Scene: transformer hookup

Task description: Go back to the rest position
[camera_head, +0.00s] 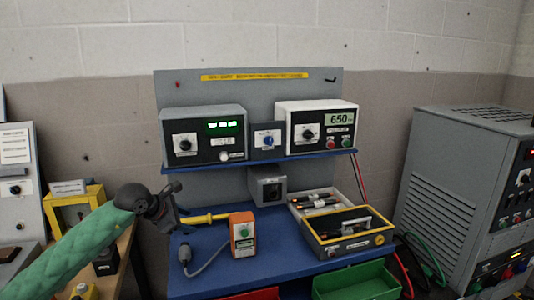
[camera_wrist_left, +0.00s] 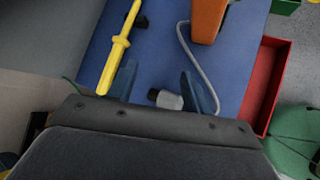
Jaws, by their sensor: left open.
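My left gripper (camera_head: 178,212) is at the left edge of the blue bench (camera_head: 215,275), on the green-sleeved arm. In the left wrist view its two fingers (camera_wrist_left: 160,88) are apart with nothing held between them. A yellow probe (camera_head: 208,217) lies beside the fingers; it also shows in the wrist view (camera_wrist_left: 118,48). A grey cable plug (camera_wrist_left: 168,99) appears between the fingers in the wrist view, but in the head view the plug (camera_head: 184,254) rests on the bench in front of the gripper. My right gripper is not in view.
An orange tester (camera_head: 242,238) stands on the bench. A yellow-rimmed tray (camera_head: 345,245) sits to its right. Two meters, one grey (camera_head: 203,135) and one white (camera_head: 316,127), stand on the shelf. Red (camera_wrist_left: 266,85) and green (camera_head: 357,282) bins are below. A grey cabinet (camera_head: 440,195) stands right.

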